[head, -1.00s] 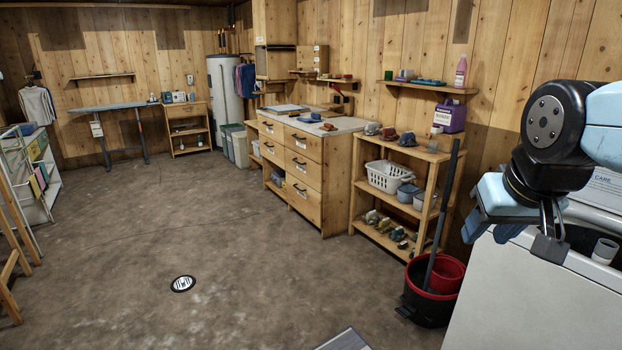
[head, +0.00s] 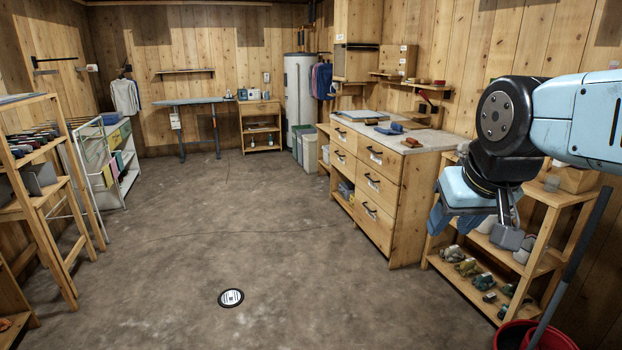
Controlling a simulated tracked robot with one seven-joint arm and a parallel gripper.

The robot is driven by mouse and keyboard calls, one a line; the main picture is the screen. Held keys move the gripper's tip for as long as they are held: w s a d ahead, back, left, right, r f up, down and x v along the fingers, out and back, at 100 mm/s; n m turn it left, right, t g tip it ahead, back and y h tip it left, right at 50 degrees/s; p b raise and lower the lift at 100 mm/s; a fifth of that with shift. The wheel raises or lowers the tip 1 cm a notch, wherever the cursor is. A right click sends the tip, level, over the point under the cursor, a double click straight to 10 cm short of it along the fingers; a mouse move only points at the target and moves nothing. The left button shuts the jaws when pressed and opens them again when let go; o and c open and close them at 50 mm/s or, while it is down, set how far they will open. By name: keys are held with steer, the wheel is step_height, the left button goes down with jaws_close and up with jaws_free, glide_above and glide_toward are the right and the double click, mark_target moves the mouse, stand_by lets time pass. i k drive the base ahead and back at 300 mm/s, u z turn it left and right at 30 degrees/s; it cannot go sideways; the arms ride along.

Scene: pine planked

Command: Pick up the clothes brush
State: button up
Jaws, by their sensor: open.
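I cannot make out a clothes brush for certain. On the worktop of the wooden drawer cabinet (head: 432,140) lie a small reddish-brown item (head: 411,142) and a blue item (head: 388,129); either is too small to name surely. My gripper (head: 478,230) hangs at the right, in front of the open wooden shelf unit, with its fingers apart and nothing seen between them. It hides part of that shelf unit and whatever stands there.
A red bucket (head: 515,335) with a leaning pole stands at the lower right. A wooden rack (head: 50,225) and a white shelf cart (head: 105,165) line the left side. An ironing board (head: 192,102) stands at the back. The middle floor around the drain (head: 231,298) is clear.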

mark_target(372, 122)
steer(key=u, duration=0.05)
steer(key=i, duration=2.3)
steer(key=z, duration=0.4)
steer(key=i, duration=0.9)
steer(key=u, duration=1.4)
steer(key=i, duration=0.5)
